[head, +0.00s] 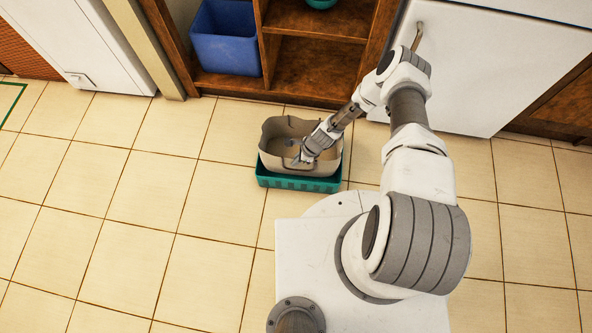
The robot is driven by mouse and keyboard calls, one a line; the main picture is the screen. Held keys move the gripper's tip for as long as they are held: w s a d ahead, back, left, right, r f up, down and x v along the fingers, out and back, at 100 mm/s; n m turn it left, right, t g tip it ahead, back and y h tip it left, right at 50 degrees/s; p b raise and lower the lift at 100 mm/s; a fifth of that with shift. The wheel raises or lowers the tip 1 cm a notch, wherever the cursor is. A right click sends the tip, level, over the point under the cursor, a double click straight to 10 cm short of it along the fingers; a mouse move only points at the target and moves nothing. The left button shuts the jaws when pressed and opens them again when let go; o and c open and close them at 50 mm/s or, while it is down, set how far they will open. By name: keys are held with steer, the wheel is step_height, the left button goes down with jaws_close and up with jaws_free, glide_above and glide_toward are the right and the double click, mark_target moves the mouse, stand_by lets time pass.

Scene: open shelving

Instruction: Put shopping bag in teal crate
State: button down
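The teal crate (292,182) stands on the tiled floor in front of the shelving. The beige shopping bag (311,184) is upright with its open top facing up. It sits in or just above the crate; I cannot tell whether it touches the crate's bottom. The bag covers most of the crate, leaving its front wall and right edge showing. My gripper (297,161) reaches down from the upper right over the bag's opening, with its tips inside the rim's outline. The fingers are too small to tell whether they are open or shut, or whether they touch the bag.
Wooden open shelving (318,62) stands behind the crate, with a blue bin (225,52) and a teal bowl (321,3) in it. A white fridge-like unit (482,68) is at the right and a white appliance (85,40) at the left. The floor (120,215) at left is clear.

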step_height(320, 180, down, 8)
steer(key=b, duration=0.3)
steer(key=shift+r, duration=0.15)
steer(key=c, duration=1.5)
jaws_free()
steer(key=shift+f, duration=0.2)
steer(key=o, duration=0.5)
steer(key=shift+c, duration=0.2)
steer(key=shift+r, duration=0.15)
